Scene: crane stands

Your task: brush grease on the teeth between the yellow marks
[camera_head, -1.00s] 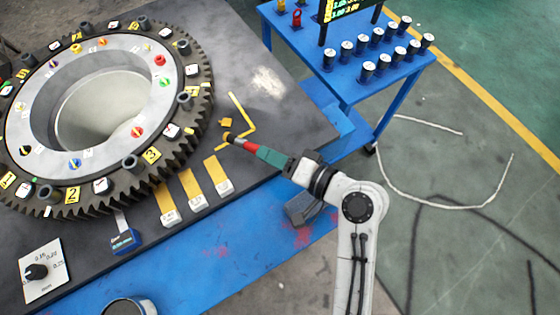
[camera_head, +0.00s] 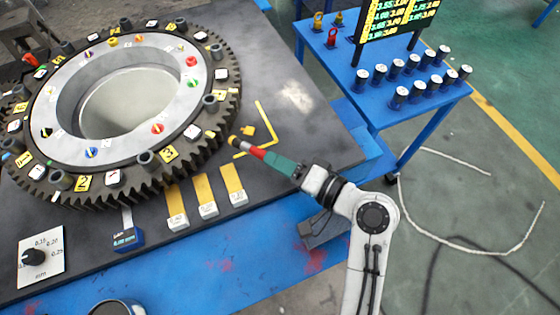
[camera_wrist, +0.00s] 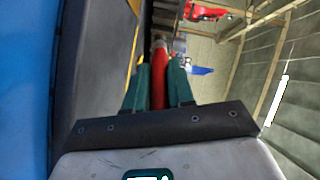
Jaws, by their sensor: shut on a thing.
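My gripper (camera_head: 268,158), with green fingers, is shut on a red-handled brush (camera_head: 256,152). In the wrist view the red handle (camera_wrist: 160,75) lies between the two fingers (camera_wrist: 160,90). The brush points left, and its dark and yellowish end (camera_head: 236,142) is close beside the outer teeth of the big dark gear ring (camera_head: 205,143). I cannot tell whether it touches them. Yellow numbered tags, such as one marked 3 (camera_head: 168,153) and one marked 2 (camera_head: 83,183), sit on the ring. I cannot make out which marks bound the teeth, or any grease.
A yellow block (camera_head: 248,130) and a yellow angled line (camera_head: 268,120) lie on the dark table right of the gear. Yellow strips with white labels (camera_head: 204,190) and a blue gauge (camera_head: 127,239) lie in front. A blue side table (camera_head: 425,108) carries several dark cylinders.

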